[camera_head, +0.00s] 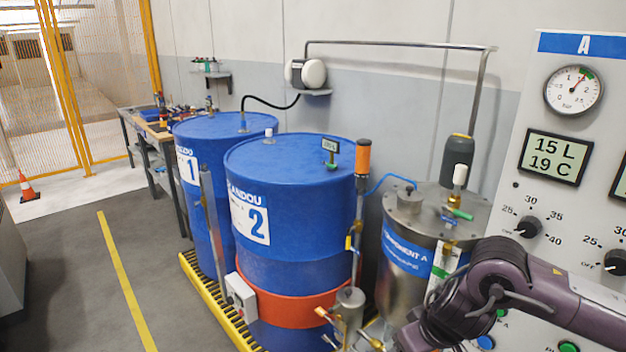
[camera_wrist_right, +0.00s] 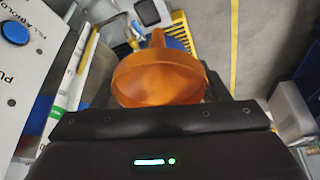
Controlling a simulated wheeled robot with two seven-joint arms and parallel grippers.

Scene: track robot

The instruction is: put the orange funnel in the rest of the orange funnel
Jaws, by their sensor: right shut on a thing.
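The orange funnel (camera_wrist_right: 158,78) fills the upper middle of the right wrist view, its wide mouth toward the camera and its spout pointing away. My right gripper (camera_wrist_right: 155,100) is shut on it, with dark finger parts at either side of the funnel. How the fingertips meet the funnel is hidden. In the head view my right arm reaches in from the lower right, and its gripper and the funnel are out of the picture. The funnel's rest cannot be made out in either view. My left gripper is in neither view.
Blue drums (camera_head: 291,190) stand on a yellow-edged grating (camera_head: 205,292). Beside them are a steel tank (camera_head: 405,277) and control panel A (camera_head: 589,105), close to my right arm. A workbench (camera_head: 140,135) stands at the back left. The floor by the yellow line (camera_head: 124,275) is clear.

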